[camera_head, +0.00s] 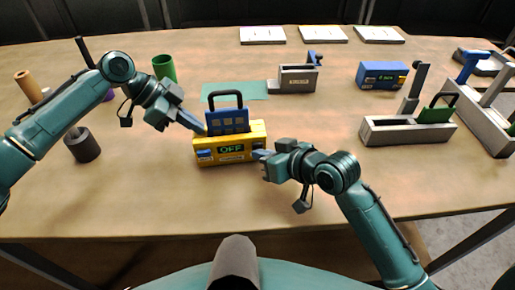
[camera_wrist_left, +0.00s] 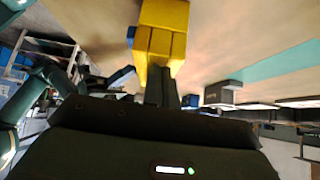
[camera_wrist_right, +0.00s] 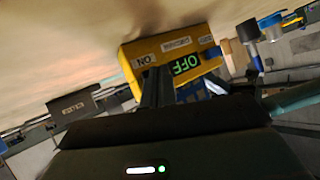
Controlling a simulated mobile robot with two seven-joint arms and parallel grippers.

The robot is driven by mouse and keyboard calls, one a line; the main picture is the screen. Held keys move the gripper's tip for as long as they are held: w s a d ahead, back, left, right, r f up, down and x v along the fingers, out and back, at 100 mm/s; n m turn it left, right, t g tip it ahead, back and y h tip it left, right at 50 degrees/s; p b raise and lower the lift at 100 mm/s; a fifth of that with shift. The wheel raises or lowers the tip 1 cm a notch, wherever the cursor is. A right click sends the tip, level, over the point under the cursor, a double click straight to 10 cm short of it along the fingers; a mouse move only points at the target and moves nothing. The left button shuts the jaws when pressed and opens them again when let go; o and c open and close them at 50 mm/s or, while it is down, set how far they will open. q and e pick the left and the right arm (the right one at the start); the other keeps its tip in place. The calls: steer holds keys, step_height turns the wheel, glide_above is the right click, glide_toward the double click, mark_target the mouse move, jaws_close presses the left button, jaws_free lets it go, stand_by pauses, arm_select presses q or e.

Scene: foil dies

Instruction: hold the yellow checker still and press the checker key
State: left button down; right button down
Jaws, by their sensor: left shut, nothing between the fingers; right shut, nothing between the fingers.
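The yellow checker (camera_head: 230,158) stands upright on the table, its front display reading OFF. It also shows in the left wrist view (camera_wrist_left: 162,18) and right wrist view (camera_wrist_right: 136,50). A blue block with a black handle (camera_head: 227,121) sits in its top. A small blue part (camera_head: 204,155) is at its front left; I cannot tell whether this is the key. My left gripper (camera_head: 202,131) is shut and empty at the checker's upper left end. My right gripper (camera_head: 256,154) is shut and empty at its front right, near the ON label (camera_wrist_right: 145,60). Contact is unclear for both.
A teal mat (camera_head: 250,91) lies behind the checker. A grey holder (camera_head: 298,78), a blue box (camera_head: 382,75) and a grey tray with a green block (camera_head: 390,133) stand behind and right. A dark cylinder (camera_head: 82,145) and green cup (camera_head: 164,67) stand left. The front table is clear.

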arm_select(q)
steer(key=shift+s+f, duration=0.15)
steer(key=shift+f, duration=0.25)
arm_select(e)
steer(key=shift+s+d, duration=0.1)
steer(key=shift+s, duration=0.8)
steer(key=shift+s+d, duration=0.15)
steer(key=shift+s, duration=1.35)
steer(key=shift+s+d, duration=0.1)
steer(key=shift+s, duration=1.4)
